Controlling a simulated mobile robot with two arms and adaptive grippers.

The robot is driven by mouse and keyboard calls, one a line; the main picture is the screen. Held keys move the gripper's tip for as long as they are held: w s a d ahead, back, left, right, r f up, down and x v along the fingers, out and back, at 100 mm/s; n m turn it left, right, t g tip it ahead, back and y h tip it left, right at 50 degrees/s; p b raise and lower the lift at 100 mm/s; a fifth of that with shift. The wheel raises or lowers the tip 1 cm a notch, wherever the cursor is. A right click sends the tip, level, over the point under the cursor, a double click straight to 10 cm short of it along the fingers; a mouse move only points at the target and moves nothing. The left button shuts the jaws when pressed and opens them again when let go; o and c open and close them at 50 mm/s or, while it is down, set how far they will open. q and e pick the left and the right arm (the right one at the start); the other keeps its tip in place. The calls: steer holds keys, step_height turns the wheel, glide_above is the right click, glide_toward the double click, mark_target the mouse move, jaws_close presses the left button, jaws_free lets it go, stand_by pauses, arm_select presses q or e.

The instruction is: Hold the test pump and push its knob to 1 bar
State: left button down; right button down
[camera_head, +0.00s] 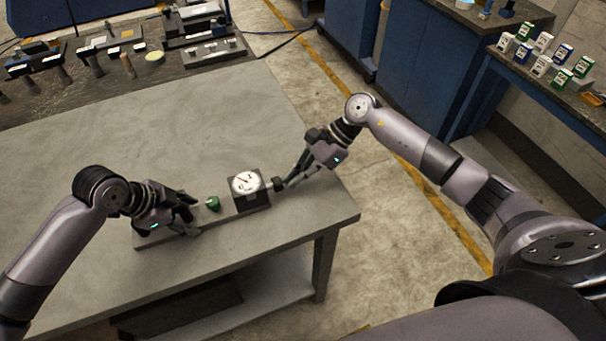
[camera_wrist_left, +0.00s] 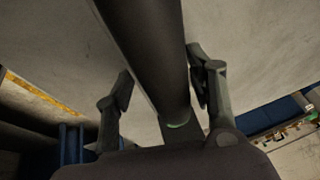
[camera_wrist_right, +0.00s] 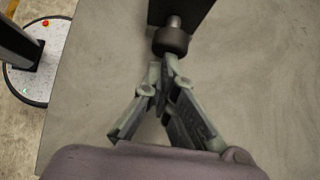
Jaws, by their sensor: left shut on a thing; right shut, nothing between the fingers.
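The test pump (camera_head: 240,210) lies on the grey table near its front edge, with a dark base, a white-faced gauge (camera_head: 245,183) and a green part (camera_head: 212,203). The gauge reading is too small to tell. My left gripper (camera_head: 190,213) is shut around the pump's dark cylindrical body (camera_wrist_left: 150,40), at the left end. The black knob (camera_head: 277,184) sticks out at the pump's right end; it also shows in the right wrist view (camera_wrist_right: 171,41). My right gripper (camera_head: 287,186) is shut and empty, its fingertips at the knob's outer end, touching or nearly so.
The grey table (camera_head: 150,130) is clear behind the pump. A dark bench (camera_head: 120,65) with tools stands at the far left. Small boxes (camera_head: 540,65) stand on a side bench at the right. The table's right edge is close to the right gripper.

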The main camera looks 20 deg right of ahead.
arm_select(q)
steer(key=shift+d, duration=0.1)
arm_select(e)
steer(key=shift+s+a, duration=0.1)
steer(key=shift+a, duration=0.65)
steer(key=shift+d, duration=0.4)
steer(key=d, duration=0.2)
steer(key=d+r, duration=0.1)
steer(key=d, duration=0.1)
steer(key=shift+d, duration=0.3)
steer(key=v, duration=0.8)
steer(key=shift+d+r, duration=0.2)
arm_select(q)
steer(key=c, duration=0.6)
jaws_free()
